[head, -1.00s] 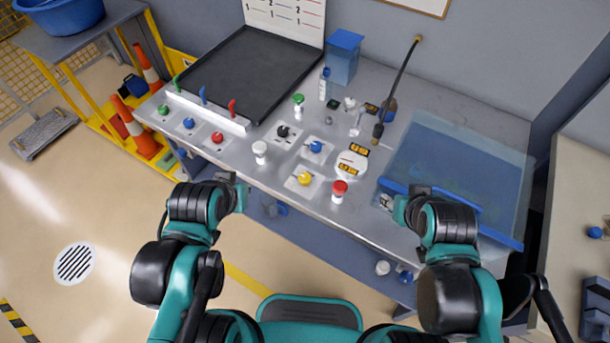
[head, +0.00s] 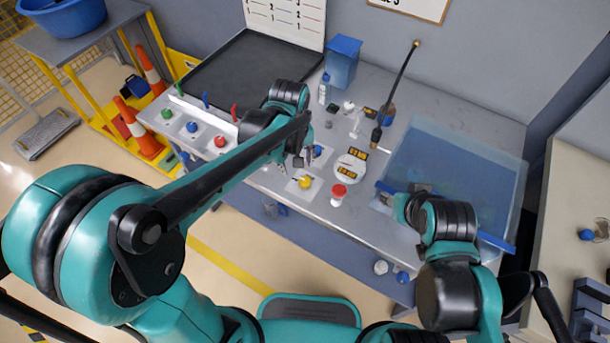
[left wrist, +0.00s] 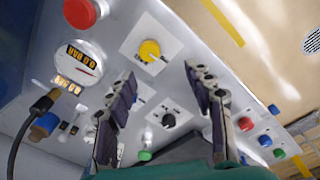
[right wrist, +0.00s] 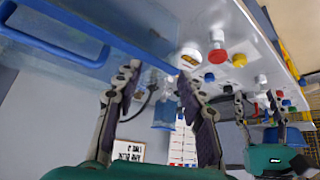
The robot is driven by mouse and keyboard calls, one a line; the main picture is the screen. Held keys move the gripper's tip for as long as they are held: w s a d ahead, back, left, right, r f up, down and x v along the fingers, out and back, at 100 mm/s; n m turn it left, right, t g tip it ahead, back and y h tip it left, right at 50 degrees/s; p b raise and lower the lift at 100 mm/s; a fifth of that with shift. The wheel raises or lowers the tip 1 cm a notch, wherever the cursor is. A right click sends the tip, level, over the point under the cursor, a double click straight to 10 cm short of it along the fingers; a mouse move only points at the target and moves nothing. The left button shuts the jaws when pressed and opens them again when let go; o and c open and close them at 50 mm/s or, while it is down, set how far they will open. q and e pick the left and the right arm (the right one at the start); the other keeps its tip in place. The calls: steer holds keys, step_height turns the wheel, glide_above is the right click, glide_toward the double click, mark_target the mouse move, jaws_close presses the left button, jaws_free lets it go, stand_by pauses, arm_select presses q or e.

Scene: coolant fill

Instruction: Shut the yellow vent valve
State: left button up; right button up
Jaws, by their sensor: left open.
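The yellow vent valve (head: 305,182) is a round yellow knob on a white square plate on the grey bench, near its front edge. In the left wrist view the yellow knob (left wrist: 149,50) lies just beyond my fingertips, with no finger touching it; I cannot tell its setting. My left gripper (head: 297,160) is open and empty, above the bench beside the yellow valve. Its spread fingers (left wrist: 163,76) show in the left wrist view. My right gripper (head: 388,197) is near the blue edge of the clear bin; its fingers (right wrist: 158,78) stand apart with nothing seen between them.
A blue knob (head: 317,151) and a black knob (left wrist: 168,120) stand close to the yellow one. A round gauge (head: 350,165) and a red-capped container (head: 339,194) are to its right. The clear blue bin (head: 455,165) fills the bench's right side.

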mark_target(305, 181)
arm_select(q)
steer(key=shift+w+d+f+n+g, duration=0.2)
steer(key=shift+w+d+f, duration=0.1)
steer(key=shift+d+f, duration=0.2)
steer(key=shift+w+d+f+n+g, duration=0.2)
steer(key=shift+w+d+f, duration=0.1)
steer(key=shift+d+f, duration=0.3)
steer(key=shift+f, duration=0.1)
step_height(305, 181, down, 8)
steer(key=shift+r+b, duration=0.15)
steer(key=shift+b, duration=1)
steer(key=c, duration=1.2)
